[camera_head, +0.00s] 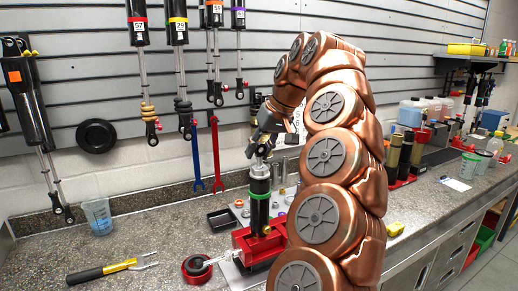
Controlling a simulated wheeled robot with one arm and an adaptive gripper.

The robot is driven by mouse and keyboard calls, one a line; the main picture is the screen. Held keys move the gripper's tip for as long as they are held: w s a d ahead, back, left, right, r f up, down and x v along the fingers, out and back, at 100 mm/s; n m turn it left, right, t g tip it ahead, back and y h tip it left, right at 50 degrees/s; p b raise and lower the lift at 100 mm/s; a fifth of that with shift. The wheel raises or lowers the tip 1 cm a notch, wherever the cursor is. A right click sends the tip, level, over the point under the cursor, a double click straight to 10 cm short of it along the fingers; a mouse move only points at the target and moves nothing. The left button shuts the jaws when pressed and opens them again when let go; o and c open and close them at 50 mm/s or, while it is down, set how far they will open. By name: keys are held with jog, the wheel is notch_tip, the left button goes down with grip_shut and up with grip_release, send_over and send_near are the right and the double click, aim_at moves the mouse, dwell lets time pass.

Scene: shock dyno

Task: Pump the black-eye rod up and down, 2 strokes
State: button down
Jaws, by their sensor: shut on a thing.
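A black shock body with a green band (260,200) stands upright in a red vise (262,248) on the bench. Its short rod (260,160) rises from the top. My gripper (262,146) is at the top of the rod, shut on the rod's eye end. The eye itself is mostly hidden by the fingers, so I cannot make out its colour. My copper-coloured arm comes down from the right and covers part of the bench behind the vise.
Several shocks hang on the slatted wall, with a red wrench (217,155) and a blue wrench (194,157).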

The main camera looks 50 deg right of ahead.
jog(key=shift+f, duration=0.3)
jog(key=c, duration=0.7)
grip_release()
jog(key=shift+r, duration=0.15)
jog(key=shift+v, duration=1.45)
jog(key=shift+s+d, duration=0.45)
jog(key=shift+s, duration=1.5)
jog(key=shift+s+d, duration=0.4)
jog(key=shift+s, duration=1.55)
jog(key=shift+s+d, duration=0.45)
jog(key=shift+s, duration=1.5)
